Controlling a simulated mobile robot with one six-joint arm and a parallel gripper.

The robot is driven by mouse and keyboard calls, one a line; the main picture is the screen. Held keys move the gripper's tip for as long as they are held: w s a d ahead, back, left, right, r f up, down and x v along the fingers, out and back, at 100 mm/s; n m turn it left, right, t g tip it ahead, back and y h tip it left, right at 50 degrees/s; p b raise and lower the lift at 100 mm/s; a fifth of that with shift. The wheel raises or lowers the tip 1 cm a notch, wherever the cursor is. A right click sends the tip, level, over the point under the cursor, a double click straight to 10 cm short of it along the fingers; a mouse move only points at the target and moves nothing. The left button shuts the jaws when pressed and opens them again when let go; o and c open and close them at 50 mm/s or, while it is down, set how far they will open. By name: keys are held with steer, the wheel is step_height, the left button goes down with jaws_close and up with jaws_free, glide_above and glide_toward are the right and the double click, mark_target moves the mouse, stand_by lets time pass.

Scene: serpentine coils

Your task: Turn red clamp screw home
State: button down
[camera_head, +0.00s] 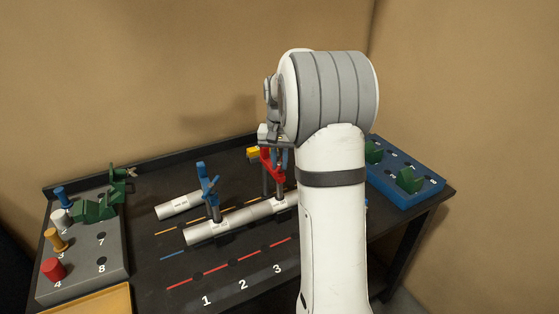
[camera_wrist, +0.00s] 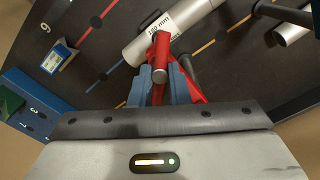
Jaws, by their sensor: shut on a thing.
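The red clamp (camera_head: 270,160) stands upright at the right end of the long white pipe (camera_head: 236,226), partly hidden by my arm. In the wrist view the red clamp (camera_wrist: 196,94) crosses below my gripper. My gripper (camera_wrist: 161,88) has its two blue-grey fingers shut on the red clamp screw (camera_wrist: 160,74), whose round end shows between them. The pipe (camera_wrist: 146,48) with a "180 mm" label runs under the clamp. In the head view my gripper (camera_head: 274,138) is just above the clamp, mostly hidden by my arm. How far the screw is turned cannot be told.
A blue clamp (camera_head: 208,186) stands on the same pipe to the left. A shorter pipe (camera_head: 178,205) lies behind it. A grey rack (camera_head: 118,254) with coloured pegs and green blocks is at left, a blue tray (camera_head: 425,190) at right.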

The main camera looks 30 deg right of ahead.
mark_target(279, 163)
steer(key=shift+r, duration=0.1)
stand_by(0.6)
steer(key=c, duration=1.4)
jaws_free()
steer(key=shift+o, duration=0.2)
step_height(279, 163, up, 7)
steer(key=shift+r+b, duration=0.15)
steer(key=shift+b, duration=0.15)
steer(key=shift+r, duration=0.15)
steer(key=s+a+r+n+t, duration=0.1)
steer(key=s+a+n, duration=0.2)
steer(key=s+a, duration=0.75)
steer(key=s+a+f+n+t, duration=0.1)
steer(key=s+a+f, duration=0.1)
steer(key=s, duration=0.6)
steer(key=s+a+f+n+t, duration=0.1)
steer(key=s+a+f+n, duration=0.1)
steer(key=s, duration=0.6)
step_height(279, 163, down, 2)
steer(key=shift+a+f, duration=0.1)
steer(key=shift+a, duration=0.7)
